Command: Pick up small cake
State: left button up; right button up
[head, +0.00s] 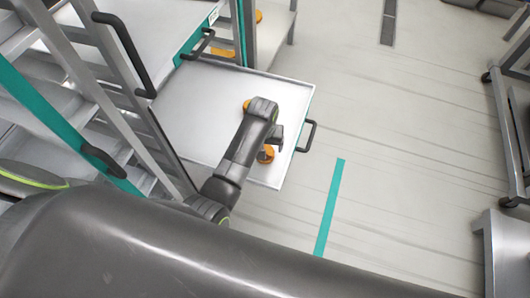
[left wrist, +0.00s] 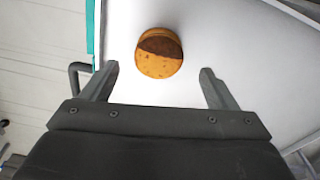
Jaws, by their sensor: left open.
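A small round orange-brown cake (head: 267,155) lies on the white pulled-out tray (head: 190,110). In the left wrist view a cake (left wrist: 160,65) with a dark upper part lies just beyond and between my fingertips, apart from both; it appears to be this same one. My left gripper (head: 272,142) is over the tray and partly hides the cake in the head view. Its two fingers (left wrist: 160,69) are spread with nothing between them. A second orange piece (head: 246,105) shows on the tray behind my arm, mostly hidden. My right gripper is not in view.
The tray has a raised rim and a dark handle (head: 307,136) at its right edge. A metal rack (head: 120,90) with handles stands at left. More orange pieces (head: 222,52) show at the back. The floor at right is clear around a teal stripe (head: 329,207).

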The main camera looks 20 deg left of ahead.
aim_at(270, 152)
pick_arm(q)
jog(key=shift+w+f+b, duration=0.2)
jog(key=shift+w+f, duration=0.05)
jog(key=shift+f, duration=1.1)
jog(key=shift+w+f+b, duration=0.15)
jog(key=shift+w+f, duration=0.05)
jog(key=shift+f, duration=1.1)
jog(key=c, duration=0.8)
